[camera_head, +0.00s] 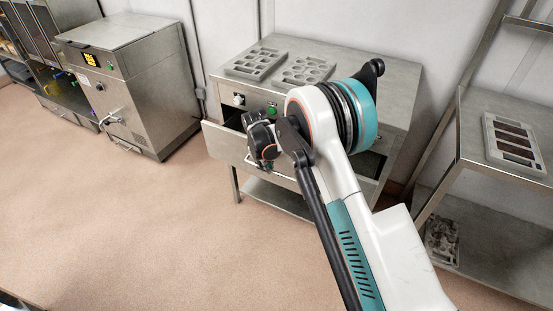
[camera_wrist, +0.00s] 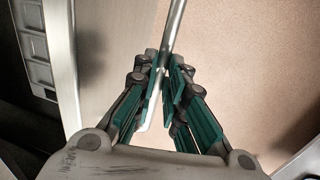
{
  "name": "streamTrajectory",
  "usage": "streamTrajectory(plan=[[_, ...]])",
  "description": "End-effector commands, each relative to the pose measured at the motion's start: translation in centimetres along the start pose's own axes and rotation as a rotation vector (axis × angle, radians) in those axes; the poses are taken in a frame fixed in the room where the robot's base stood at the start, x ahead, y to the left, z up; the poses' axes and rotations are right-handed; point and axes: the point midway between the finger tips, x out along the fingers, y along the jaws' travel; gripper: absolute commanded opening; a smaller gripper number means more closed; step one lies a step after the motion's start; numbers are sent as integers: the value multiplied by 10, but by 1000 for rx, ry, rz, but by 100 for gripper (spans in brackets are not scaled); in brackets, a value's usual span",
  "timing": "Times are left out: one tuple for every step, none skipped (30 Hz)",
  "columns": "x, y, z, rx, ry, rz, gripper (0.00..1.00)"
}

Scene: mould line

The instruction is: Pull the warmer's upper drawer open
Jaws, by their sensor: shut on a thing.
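The warmer (camera_head: 395,75) is a steel bench-like unit in the middle of the head view, with a dial and a green button on its front. Its upper drawer (camera_head: 222,145) stands out from the body, with a dark gap behind its front panel. My gripper (camera_head: 265,155) is at the drawer's front. In the wrist view, my gripper (camera_wrist: 160,88) is shut on the drawer's bar handle (camera_wrist: 175,30), which runs between the fingers. The drawer front (camera_wrist: 62,60) is left of the fingers, and a pale tray with compartments (camera_wrist: 36,50) shows behind it. My arm hides the drawer's right part.
Two mould trays (camera_head: 255,64) (camera_head: 307,69) lie on the warmer's top. A steel cabinet (camera_head: 150,85) with a lit display stands at the left. A steel rack (camera_head: 470,150) with a mould (camera_head: 513,140) stands at the right. The floor (camera_head: 150,220) in front is clear.

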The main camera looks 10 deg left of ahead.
Motion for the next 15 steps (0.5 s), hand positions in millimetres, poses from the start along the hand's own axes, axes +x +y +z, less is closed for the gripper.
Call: streamTrajectory(plan=[[-3, -14, -1, -4, 0, -1, 0], [-4, -21, -2, -4, 0, 0, 0], [-6, -31, -1, -3, -1, 0, 0], [-8, -38, -1, -3, -1, 0, 0], [-10, -46, -1, -5, -1, 0, 0], [-12, -56, -1, -4, -1, 0, 0], [-13, -64, -1, -3, -1, -1, 0], [-14, -72, -1, -4, -1, -1, 0], [-16, -81, -1, -4, -2, -1, 0], [-18, -88, -1, -3, -2, -1, 0], [-19, -94, -1, -4, -2, -1, 0], [-20, -103, -1, -4, -1, -1, 0], [-22, -108, -1, -3, -1, 0, 0], [-23, -114, -1, -2, -1, 0, 0], [-24, -121, -1, -3, -1, 0, 0]])
